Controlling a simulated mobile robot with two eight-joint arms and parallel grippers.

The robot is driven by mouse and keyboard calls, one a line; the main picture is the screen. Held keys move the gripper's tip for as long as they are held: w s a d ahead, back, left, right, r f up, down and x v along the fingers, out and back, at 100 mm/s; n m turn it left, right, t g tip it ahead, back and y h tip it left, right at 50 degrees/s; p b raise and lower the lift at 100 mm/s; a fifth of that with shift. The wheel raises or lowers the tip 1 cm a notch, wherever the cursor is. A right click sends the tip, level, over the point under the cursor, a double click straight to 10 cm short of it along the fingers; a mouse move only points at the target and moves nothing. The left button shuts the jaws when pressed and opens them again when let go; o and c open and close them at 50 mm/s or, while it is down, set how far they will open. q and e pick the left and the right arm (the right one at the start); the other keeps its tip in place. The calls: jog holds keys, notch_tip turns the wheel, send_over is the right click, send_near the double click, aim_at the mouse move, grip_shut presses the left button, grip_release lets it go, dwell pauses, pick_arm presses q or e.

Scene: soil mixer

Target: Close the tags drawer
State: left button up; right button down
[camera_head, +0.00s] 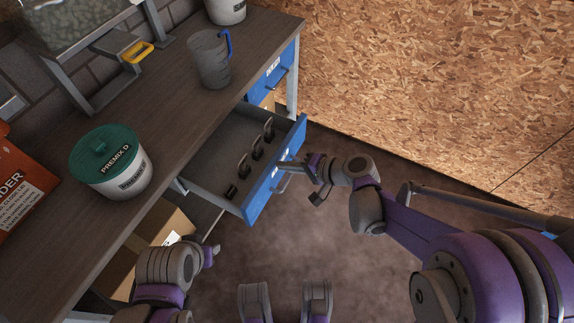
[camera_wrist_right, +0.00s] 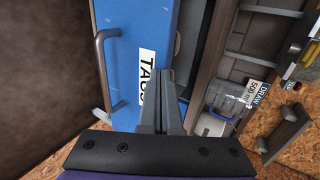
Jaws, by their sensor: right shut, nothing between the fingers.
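The tags drawer (camera_head: 276,172) has a blue front and stands pulled out from under the workbench. Several dark tags or clips stand inside it. Its front with the white TAGS label (camera_wrist_right: 147,75) and a metal bar handle (camera_wrist_right: 105,70) shows in the right wrist view. My right gripper (camera_head: 287,163) is shut and empty, with its fingertips at the drawer front close to the label. I cannot tell whether they touch it. In the right wrist view the shut fingers (camera_wrist_right: 160,88) lie over the blue front. My left gripper (camera_head: 208,254) is low at the left, below the bench edge; its fingers are unclear.
A second blue drawer (camera_head: 272,75) sits further along the bench. On the workbench (camera_head: 180,75) stand a measuring jug (camera_head: 210,60), a green-lidded PREMIX D tub (camera_head: 112,162) and an orange bag (camera_head: 25,190). A cardboard box (camera_head: 160,225) is below. The floor in front is clear.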

jog(key=w+a, duration=0.4)
jog(key=a, duration=0.4)
jog(key=w+a, duration=0.5)
jog(key=a, duration=0.3)
jog(key=shift+w+a, duration=0.2)
jog(key=shift+w, duration=0.05)
jog(key=shift+s+d, duration=0.1)
jog(key=shift+d, duration=0.05)
